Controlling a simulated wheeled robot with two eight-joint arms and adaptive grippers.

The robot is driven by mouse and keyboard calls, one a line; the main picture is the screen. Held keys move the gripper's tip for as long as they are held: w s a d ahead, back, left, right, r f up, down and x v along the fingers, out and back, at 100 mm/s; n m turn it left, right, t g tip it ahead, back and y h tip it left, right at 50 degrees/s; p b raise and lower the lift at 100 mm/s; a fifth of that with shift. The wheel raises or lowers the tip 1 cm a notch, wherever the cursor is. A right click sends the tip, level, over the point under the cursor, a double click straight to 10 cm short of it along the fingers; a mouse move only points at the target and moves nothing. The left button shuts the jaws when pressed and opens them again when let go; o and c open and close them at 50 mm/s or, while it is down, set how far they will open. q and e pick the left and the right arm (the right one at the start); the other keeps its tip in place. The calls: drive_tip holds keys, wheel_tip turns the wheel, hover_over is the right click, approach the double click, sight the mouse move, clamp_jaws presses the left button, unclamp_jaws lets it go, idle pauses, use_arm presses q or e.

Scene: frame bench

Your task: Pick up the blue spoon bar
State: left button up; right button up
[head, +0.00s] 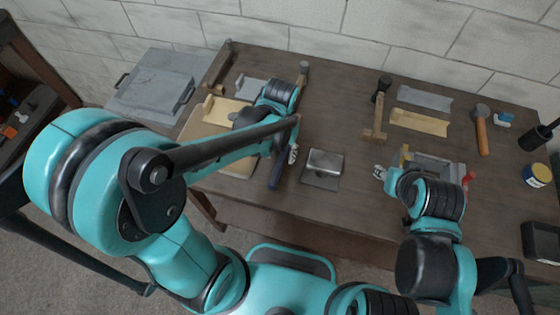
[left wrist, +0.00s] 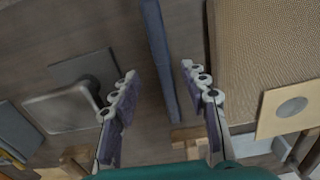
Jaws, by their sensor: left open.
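The blue spoon bar (head: 276,170) is a long, narrow slate-blue bar on the bench, close to its front edge, partly hidden by my left arm in the head view. In the left wrist view the bar (left wrist: 158,45) runs lengthwise between the fingers. My left gripper (left wrist: 158,74) is open, with one finger on each side of the bar and visible gaps to it; I cannot tell how high it is above the bench. In the head view the left gripper (head: 291,154) is mostly hidden by its arm. My right gripper (head: 380,173) is beside a grey tray, its fingers too small to read.
A square metal dish (head: 323,167) lies just right of the bar. A tan woven board (left wrist: 265,45) lies on its other side. Wooden stands (head: 376,122), a hammer (head: 481,132), a yellow jar (head: 537,175) and a grey tray (head: 440,168) occupy the right.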

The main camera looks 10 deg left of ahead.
sight(280, 162)
use_arm(q)
drive_tip(key=f, duration=0.2)
drive_tip(key=f+b, duration=0.1)
drive_tip(key=f, duration=0.1)
drive_tip(key=shift+w+a+f, duration=0.1)
drive_tip(key=shift+a+f, duration=0.05)
drive_tip(key=shift+a, duration=0.05)
drive_tip(key=shift+f+b, duration=0.3)
clamp_jaws()
drive_tip(key=shift+r, duration=0.1)
